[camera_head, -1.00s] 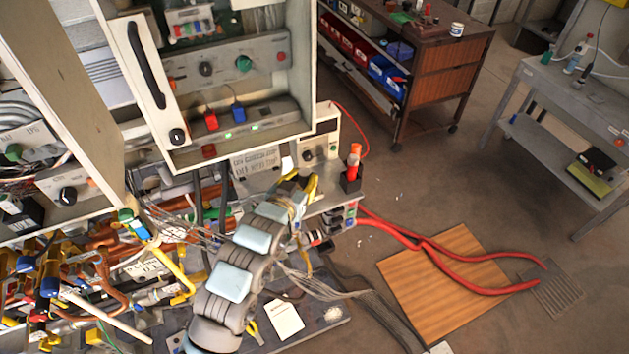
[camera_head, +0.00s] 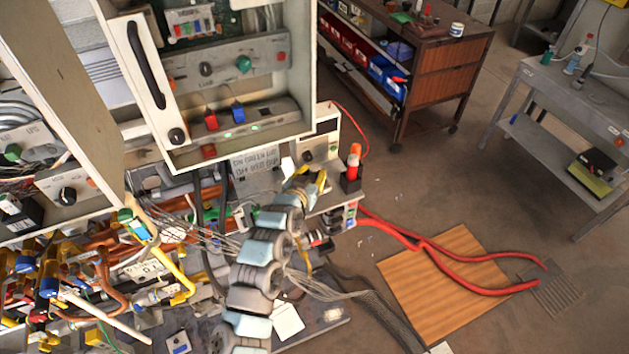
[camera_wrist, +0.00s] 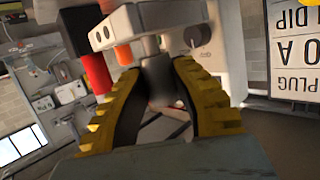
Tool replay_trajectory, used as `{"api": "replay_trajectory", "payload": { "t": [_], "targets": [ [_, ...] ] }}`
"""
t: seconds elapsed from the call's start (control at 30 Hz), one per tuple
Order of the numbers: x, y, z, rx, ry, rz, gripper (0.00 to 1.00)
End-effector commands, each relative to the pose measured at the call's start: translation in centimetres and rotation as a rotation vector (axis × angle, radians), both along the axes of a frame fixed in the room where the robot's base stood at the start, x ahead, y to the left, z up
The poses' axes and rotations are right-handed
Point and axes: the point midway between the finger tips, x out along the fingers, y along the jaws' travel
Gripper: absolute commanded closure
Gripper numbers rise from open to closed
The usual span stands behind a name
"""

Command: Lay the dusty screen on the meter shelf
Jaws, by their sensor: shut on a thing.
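My gripper (camera_head: 305,176), with yellow fingers, is above the left part of the meter shelf (camera_head: 336,197), beside the white meter (camera_head: 318,143). In the wrist view, my gripper (camera_wrist: 157,76) is shut on a small grey piece (camera_wrist: 157,88), which I take to be the dusty screen. Its mesh cannot be made out, and the fingers hide most of it. In the head view the screen is too small or hidden to tell. I cannot tell whether it touches the shelf.
A black holder with a red-handled tool (camera_head: 353,165) stands on the shelf's right. The open heater cabinet (camera_head: 235,90) hangs above left. Grey wire bundles (camera_head: 350,290) run beside my arm. Red hoses (camera_head: 440,260) and a wooden board (camera_head: 440,300) lie on the floor.

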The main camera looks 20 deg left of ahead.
Motion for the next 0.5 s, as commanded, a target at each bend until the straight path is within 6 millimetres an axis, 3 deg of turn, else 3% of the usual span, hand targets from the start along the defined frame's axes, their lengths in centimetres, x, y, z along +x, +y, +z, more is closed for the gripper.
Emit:
{"api": "replay_trajectory", "payload": {
  "t": [0.3,0.5],
  "targets": [
    [0.5,-0.1,-3.4,-0.002,-0.001,0.0,1.0],
    [0.5,-0.1,-3.6,-0.001,-0.001,0.0,1.0]
  ]
}}
